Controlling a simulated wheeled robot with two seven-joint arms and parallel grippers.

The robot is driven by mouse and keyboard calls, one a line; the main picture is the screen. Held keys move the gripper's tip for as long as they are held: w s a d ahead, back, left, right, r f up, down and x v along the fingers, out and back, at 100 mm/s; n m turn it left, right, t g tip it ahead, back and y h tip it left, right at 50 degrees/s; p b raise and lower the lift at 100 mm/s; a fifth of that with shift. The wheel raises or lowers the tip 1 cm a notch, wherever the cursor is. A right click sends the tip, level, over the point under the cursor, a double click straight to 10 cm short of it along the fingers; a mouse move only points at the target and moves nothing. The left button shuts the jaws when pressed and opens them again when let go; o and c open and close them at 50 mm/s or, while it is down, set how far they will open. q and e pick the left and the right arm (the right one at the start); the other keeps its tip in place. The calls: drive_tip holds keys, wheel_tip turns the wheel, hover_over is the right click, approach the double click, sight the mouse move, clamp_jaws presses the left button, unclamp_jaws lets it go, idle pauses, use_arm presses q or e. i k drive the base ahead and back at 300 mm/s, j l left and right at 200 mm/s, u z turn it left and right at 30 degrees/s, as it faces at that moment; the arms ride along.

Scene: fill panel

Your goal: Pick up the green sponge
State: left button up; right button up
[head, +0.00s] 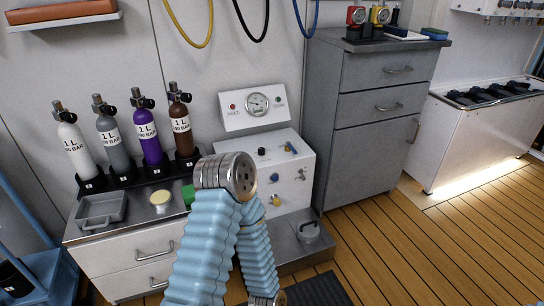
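A small green block (188,194) shows on the left cabinet top, next to a round cream-coloured item. My arm partly hides it, so I cannot tell if it is a sponge. Another flat green item (434,31) lies over a blue one on top of the grey cabinet at the upper right; it looks sponge-like but is small. A light blue, ribbed arm of mine with a metal joint rises in the middle. No gripper fingers show in the head view.
Several gas bottles (149,136) stand in a black rack on the left cabinet, behind a grey tray (101,209). A white gauge panel (254,106) stands at centre. The grey drawer cabinet (365,125) is to its right. The wooden floor (440,245) at right is clear.

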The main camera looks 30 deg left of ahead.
sight(188, 192)
drive_tip(key=u, duration=1.65)
drive_tip(key=k+j, duration=0.2)
drive_tip(key=k, duration=0.2)
drive_tip(key=k+j, duration=0.25)
drive_tip(key=k, duration=0.1)
